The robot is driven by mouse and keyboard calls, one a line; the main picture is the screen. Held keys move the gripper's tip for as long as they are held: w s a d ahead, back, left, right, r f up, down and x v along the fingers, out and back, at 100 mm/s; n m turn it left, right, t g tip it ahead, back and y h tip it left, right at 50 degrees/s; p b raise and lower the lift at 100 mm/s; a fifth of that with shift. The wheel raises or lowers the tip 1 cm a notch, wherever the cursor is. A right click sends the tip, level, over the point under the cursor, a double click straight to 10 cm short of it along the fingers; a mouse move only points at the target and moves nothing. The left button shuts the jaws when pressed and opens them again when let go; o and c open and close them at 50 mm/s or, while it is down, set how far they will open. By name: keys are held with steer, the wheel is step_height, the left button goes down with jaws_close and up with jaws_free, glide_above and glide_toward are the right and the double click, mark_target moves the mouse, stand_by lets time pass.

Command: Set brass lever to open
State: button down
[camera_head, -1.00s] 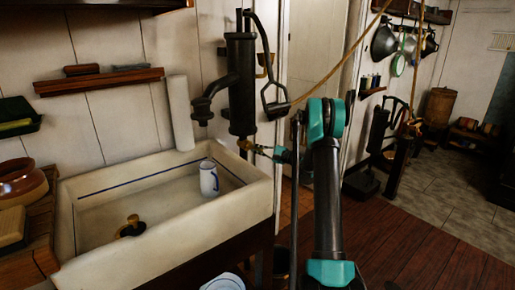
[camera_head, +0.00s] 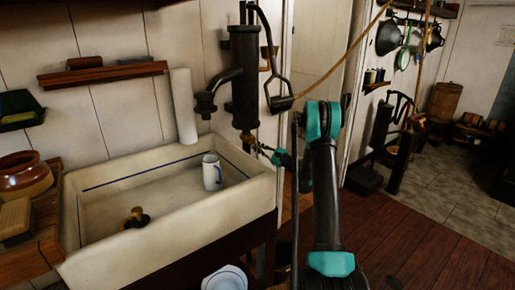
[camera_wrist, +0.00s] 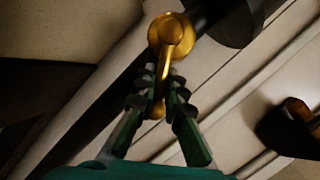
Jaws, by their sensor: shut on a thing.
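The brass lever (camera_wrist: 172,50) has a round hub at the top of the wrist view, beside a dark pipe-like part, and a thin handle running down from it. My gripper (camera_wrist: 160,92) is shut on the handle, with a dark padded finger on either side. In the head view the lever (camera_head: 250,140) shows small below the black pump (camera_head: 245,80), at the right end of the sink. There my gripper (camera_head: 273,154) meets its outer end from the right. The lever slopes down to the right.
The white sink (camera_head: 165,232) holds a white mug (camera_head: 212,172) and a brass drain piece (camera_head: 136,218). A black pump handle (camera_head: 279,85) hangs above my gripper, with a rope (camera_head: 335,75) running off to the upper right. A pale bowl (camera_head: 228,279) sits low in front.

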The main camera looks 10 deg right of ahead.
steer(key=c, duration=1.6)
jaws_free()
steer(key=shift+s+d, duration=0.1)
steer(key=v, duration=1.2)
